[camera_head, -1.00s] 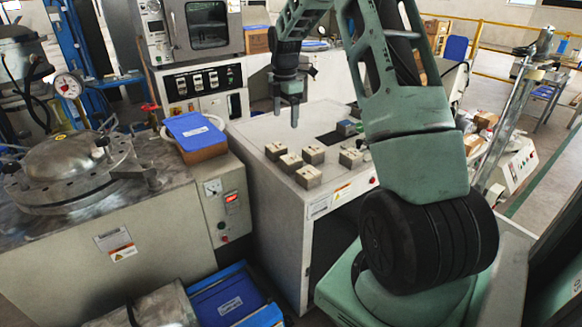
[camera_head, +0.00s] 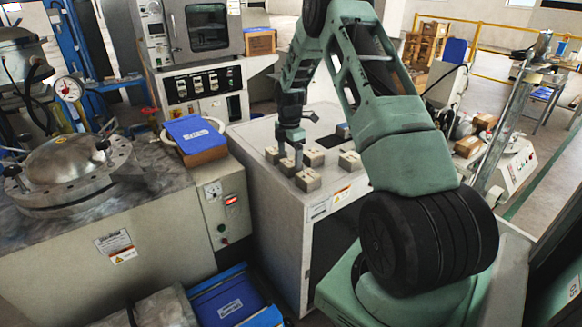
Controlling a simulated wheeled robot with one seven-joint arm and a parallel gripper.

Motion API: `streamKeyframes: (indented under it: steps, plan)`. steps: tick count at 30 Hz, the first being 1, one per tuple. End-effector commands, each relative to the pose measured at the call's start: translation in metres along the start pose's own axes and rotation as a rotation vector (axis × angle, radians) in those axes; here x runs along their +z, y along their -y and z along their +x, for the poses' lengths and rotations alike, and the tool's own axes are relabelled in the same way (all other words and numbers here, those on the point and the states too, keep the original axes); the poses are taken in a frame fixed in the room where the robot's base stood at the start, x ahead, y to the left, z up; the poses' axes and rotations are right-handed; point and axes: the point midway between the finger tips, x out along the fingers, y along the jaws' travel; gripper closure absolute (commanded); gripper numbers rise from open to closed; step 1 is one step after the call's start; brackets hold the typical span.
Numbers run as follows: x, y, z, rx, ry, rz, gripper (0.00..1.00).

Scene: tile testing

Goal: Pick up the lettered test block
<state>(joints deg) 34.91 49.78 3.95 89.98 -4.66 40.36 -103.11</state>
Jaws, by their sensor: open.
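Several small beige blocks sit on the white cabinet top (camera_head: 245,140). One is at the left (camera_head: 271,154), one in the middle (camera_head: 288,168), one at the front (camera_head: 308,180), one at the right of the middle (camera_head: 314,156) and one farther right (camera_head: 349,161). Dark marks show on their tops, but I cannot read any letters.
A small grey-blue item (camera_head: 343,130) sits behind the blocks, partly hidden by my arm. A blue binder on a brown box (camera_head: 195,136) stands on the left counter, near a round metal vessel (camera_head: 70,165). The cabinet top's left part is clear.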

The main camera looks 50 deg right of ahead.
Motion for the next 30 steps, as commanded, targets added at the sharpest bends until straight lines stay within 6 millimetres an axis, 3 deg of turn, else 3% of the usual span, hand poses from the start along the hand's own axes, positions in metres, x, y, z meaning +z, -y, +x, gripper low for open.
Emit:
streamKeyframes:
  steps: [7, 16, 21, 23, 30]
  plan:
    - [0.005, 0.0, 0.034, -0.002, 0.0, 0.0, 0.2]
    - [0.005, 0.0, 0.038, 0.0, 0.0, 0.0, 0.2]
    - [0.005, 0.0, 0.038, 0.0, 0.0, 0.0, 0.67]
    - [0.005, 0.0, 0.038, 0.0, 0.0, 0.0, 0.8]
    - [0.005, -0.001, 0.036, 0.002, 0.0, 0.0, 0.8]
